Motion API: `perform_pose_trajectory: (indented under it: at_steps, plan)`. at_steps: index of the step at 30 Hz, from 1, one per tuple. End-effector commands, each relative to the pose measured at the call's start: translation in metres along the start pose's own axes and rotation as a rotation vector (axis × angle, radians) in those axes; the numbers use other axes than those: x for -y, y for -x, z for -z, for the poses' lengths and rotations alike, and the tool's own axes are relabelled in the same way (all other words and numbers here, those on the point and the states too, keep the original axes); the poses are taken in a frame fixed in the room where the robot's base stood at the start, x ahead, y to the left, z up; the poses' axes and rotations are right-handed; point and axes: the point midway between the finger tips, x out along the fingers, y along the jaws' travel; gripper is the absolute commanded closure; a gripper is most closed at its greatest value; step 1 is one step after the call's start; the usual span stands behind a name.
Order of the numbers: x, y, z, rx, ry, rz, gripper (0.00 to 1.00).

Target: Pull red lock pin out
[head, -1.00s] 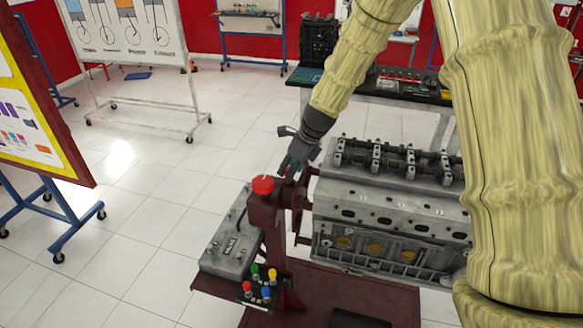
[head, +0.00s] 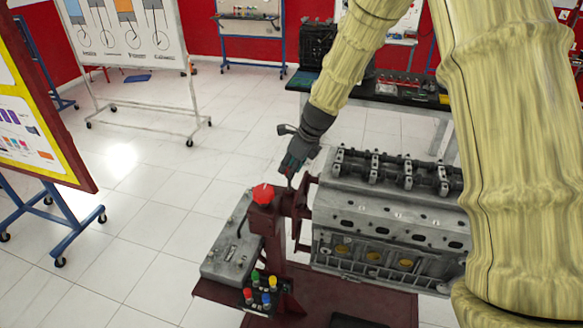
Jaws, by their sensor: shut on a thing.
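The engine stand (head: 285,245) is dark red, with a grey engine block (head: 385,215) mounted on its right. A red round knob (head: 263,194) sits on top of the stand's post. My gripper (head: 290,177) is just behind and right of this knob, pointing down at the top of the stand's head. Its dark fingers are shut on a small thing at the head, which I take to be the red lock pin. The fingers hide most of it, and I cannot tell how far it sits in its hole.
A workbench (head: 410,92) stands behind the engine. A whiteboard (head: 130,35) and a yellow-framed board (head: 45,130) stand left. The tiled floor between is clear.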

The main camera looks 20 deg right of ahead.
Motion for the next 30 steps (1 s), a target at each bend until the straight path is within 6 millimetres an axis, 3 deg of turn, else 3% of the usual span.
perform_pose_trajectory:
  at_steps: [5,6,9,21,30]
  plan:
    - [0.002,0.002,-0.004,0.007,0.001,0.006,1.00]
    - [0.002,0.002,-0.004,0.007,0.001,0.007,0.69]
    - [0.002,0.002,-0.004,0.006,0.001,0.006,0.51]
    - [0.002,0.004,-0.003,0.004,0.001,0.004,0.51]
    - [0.002,0.041,-0.003,0.005,0.002,0.006,0.51]
